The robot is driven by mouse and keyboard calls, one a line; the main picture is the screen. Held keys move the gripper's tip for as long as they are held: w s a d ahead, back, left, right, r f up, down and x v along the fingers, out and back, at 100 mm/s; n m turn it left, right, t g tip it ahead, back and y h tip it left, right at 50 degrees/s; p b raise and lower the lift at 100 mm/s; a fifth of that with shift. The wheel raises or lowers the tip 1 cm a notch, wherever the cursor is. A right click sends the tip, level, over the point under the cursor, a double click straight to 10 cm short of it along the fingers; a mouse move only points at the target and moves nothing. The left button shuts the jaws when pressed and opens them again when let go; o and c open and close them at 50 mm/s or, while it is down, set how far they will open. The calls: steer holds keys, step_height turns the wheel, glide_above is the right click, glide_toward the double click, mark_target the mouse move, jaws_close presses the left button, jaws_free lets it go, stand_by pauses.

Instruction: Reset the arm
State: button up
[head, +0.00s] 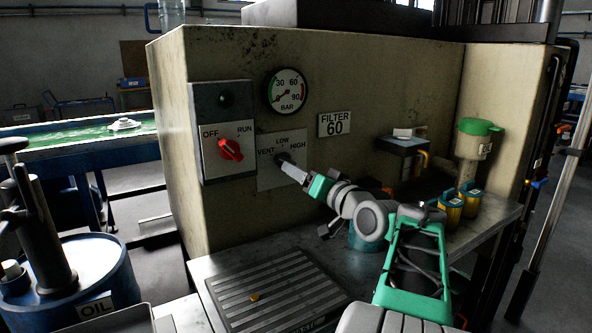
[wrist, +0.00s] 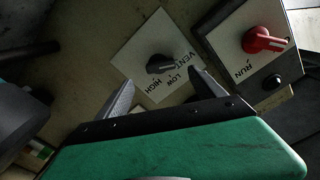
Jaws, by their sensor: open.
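My gripper (wrist: 157,92) is open and empty. Its two fingers stand either side of the black selector knob (wrist: 160,64) in the wrist view, and I cannot tell whether they touch it. The knob sits on a white plate (wrist: 136,47) marked VENT, LOW and HIGH. In the head view my arm reaches left from the lower right, and my gripper (head: 291,170) is at this plate (head: 268,180), covering part of the knob. The red OFF/RUN switch (head: 230,149) is left of the plate and also shows in the wrist view (wrist: 265,41).
A gauge (head: 287,91) and a FILTER 60 sign (head: 334,124) are on the beige panel. A ribbed tray (head: 274,290) lies on the bench below. A blue OIL drum (head: 75,270) is front left.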

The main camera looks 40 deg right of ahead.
steer(key=shift+s+a, duration=0.1)
stand_by(0.3)
steer(key=a+f+n+g+y+p, duration=0.2)
steer(key=a+n+g+p, duration=0.35)
steer(key=a+p, duration=1.15)
steer(key=s+a+f+g+p, duration=0.2)
steer(key=s+a, duration=0.4)
steer(key=s, duration=0.3)
steer(key=s+a+f+n+g+h+p, duration=0.1)
steer(key=s+a+f+g+p, duration=0.1)
steer(key=s+a+g+p, duration=0.2)
steer(key=s+a+g, duration=0.1)
steer(key=s+g, duration=0.2)
steer(key=s, duration=0.3)
steer(key=shift+a+f, duration=0.25)
steer(key=shift+a, duration=0.1)
